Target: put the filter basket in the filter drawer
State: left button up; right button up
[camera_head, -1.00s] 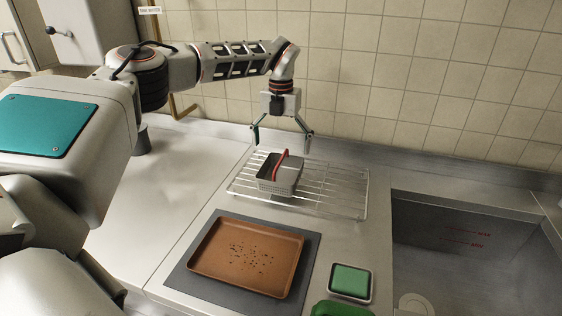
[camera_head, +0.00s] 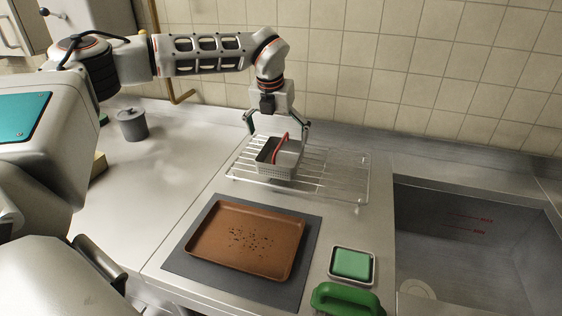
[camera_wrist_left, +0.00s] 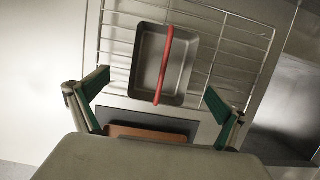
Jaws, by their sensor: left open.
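The filter basket (camera_head: 279,156) is a grey perforated box with a red handle, standing upright on a wire rack (camera_head: 330,179). It also shows in the left wrist view (camera_wrist_left: 150,60), seen from above with an empty inside. My left gripper (camera_head: 277,127) is open and points down just above the basket. In the left wrist view its fingers (camera_wrist_left: 155,95) are spread wide to either side, with nothing between them gripped. I cannot make out a filter drawer in these frames.
A brown tray with dark crumbs (camera_head: 210,221) lies on a grey mat (camera_head: 187,264) in front of the rack. A green sponge in a dish (camera_head: 351,263) and a green-handled item (camera_head: 346,299) lie to its right. A sink (camera_head: 480,250) is at right. A grey lidded pot (camera_head: 132,125) stands at left.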

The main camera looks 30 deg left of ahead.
aim_at(281, 153)
pick_arm(q)
jog(key=x, duration=0.5)
jog(key=p+x, duration=0.1)
jog(key=x, duration=0.1)
jog(key=shift+d+f, duration=0.2)
jog(key=shift+f, duration=0.15)
jog(key=c, duration=1.3)
